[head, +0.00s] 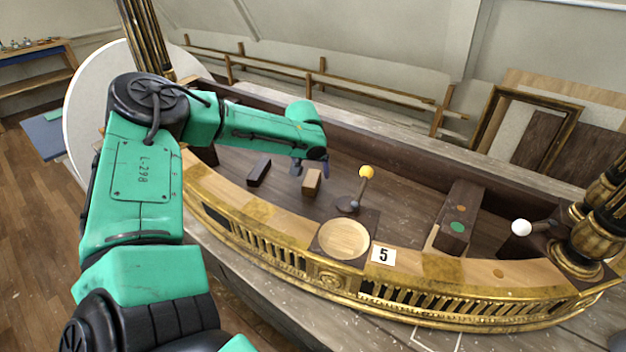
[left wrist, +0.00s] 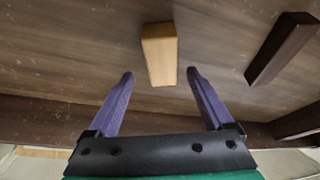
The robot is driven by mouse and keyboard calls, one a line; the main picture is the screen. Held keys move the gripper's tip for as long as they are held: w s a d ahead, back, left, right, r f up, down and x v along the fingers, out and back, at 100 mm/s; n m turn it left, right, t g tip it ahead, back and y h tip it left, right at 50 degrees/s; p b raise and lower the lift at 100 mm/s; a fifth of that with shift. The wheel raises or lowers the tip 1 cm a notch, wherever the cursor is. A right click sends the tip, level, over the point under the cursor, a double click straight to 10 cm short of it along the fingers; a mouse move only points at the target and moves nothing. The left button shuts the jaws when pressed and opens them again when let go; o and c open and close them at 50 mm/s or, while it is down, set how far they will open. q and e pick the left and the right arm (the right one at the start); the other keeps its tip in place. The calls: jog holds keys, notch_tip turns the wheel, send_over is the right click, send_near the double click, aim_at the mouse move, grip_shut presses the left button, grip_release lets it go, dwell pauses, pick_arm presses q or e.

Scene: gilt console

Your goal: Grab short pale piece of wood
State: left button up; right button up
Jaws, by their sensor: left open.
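The short pale piece of wood (head: 312,182) lies on the dark wooden surface inside the gilt console, near its middle. In the left wrist view the pale piece (left wrist: 160,54) is just beyond the fingertips, roughly centred between them. My left gripper (head: 311,164) is over the console next to the pale piece, on its far side in the head view. Its two purple fingers (left wrist: 158,75) are apart with nothing between them in the left wrist view. My right gripper is in neither view.
A yellow-knobbed lever (head: 366,173) stands to the right. A round pale dish (head: 343,240) and a "5" label (head: 383,255) are at the front. A long dark box (head: 458,218) stands further right.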

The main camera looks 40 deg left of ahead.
aim_at(312, 176)
pick_arm(q)
jog(key=shift+s+p+x, duration=0.2)
jog(key=shift+p+x, duration=0.1)
jog(key=shift+x, duration=0.95)
jog(key=shift+w+a+f, duration=0.1)
jog(key=shift+a+f, duration=0.1)
jog(key=shift+f, duration=0.15)
jog(key=shift+w+f, duration=0.1)
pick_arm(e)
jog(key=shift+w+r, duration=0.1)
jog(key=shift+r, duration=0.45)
pick_arm(q)
grip_shut()
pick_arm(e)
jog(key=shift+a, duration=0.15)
